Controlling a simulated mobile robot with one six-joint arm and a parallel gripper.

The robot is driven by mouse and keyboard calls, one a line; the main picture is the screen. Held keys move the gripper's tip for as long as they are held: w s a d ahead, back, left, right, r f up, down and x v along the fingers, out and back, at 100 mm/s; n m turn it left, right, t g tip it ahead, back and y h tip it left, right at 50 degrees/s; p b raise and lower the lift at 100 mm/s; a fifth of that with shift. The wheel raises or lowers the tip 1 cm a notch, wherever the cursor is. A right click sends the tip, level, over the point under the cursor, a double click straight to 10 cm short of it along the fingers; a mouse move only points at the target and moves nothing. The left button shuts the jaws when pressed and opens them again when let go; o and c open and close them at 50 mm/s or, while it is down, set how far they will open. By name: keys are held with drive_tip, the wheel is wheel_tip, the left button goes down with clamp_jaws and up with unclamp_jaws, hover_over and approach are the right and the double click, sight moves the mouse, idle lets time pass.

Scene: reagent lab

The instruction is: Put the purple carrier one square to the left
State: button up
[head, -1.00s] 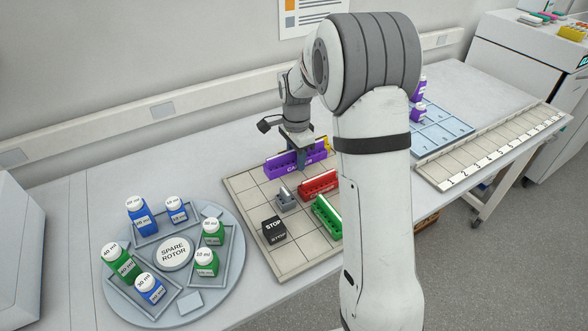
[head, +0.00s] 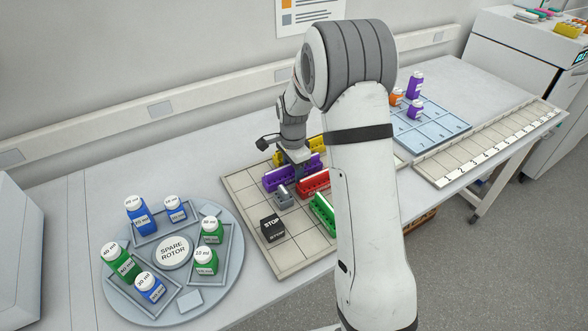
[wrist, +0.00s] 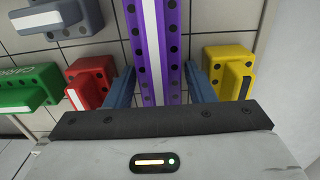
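The purple carrier (head: 275,181) is a long block with a pale top strip, standing on the tiled board behind the grey block. My gripper (head: 297,171) is down at the carrier, with my wrist above it. In the wrist view the purple carrier (wrist: 172,45) runs lengthwise between the two blue-grey fingers (wrist: 160,85). The fingers stand apart, one on each side, with narrow gaps beside the carrier, so the gripper looks open. The carrier's near end is hidden by my gripper's body.
Red carrier (head: 314,182) and green carrier (head: 323,214) stand close by, with a small grey block (head: 284,197). Yellow carriers (head: 280,158) sit just behind. A black STOP block (head: 272,229) stands nearer. Board squares (head: 243,195) at left are bare. A bottle rotor (head: 172,252) lies left.

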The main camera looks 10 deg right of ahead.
drive_tip(key=shift+o, duration=1)
drive_tip(key=shift+r, duration=0.2)
wheel_tip(320, 180, up, 12)
drive_tip(key=shift+f+b, duration=0.1)
drive_tip(key=shift+b, duration=0.4)
drive_tip(key=s+r+n+t, duration=0.1)
drive_tip(key=s+r+n, duration=0.5)
drive_tip(key=s, duration=0.7)
drive_tip(key=s+f+n+t, duration=0.1)
drive_tip(key=s+n+t, duration=0.1)
drive_tip(key=s+n, duration=0.6)
drive_tip(key=s, duration=0.7)
drive_tip(key=shift+s+d, duration=0.3)
drive_tip(key=shift+s, duration=0.05)
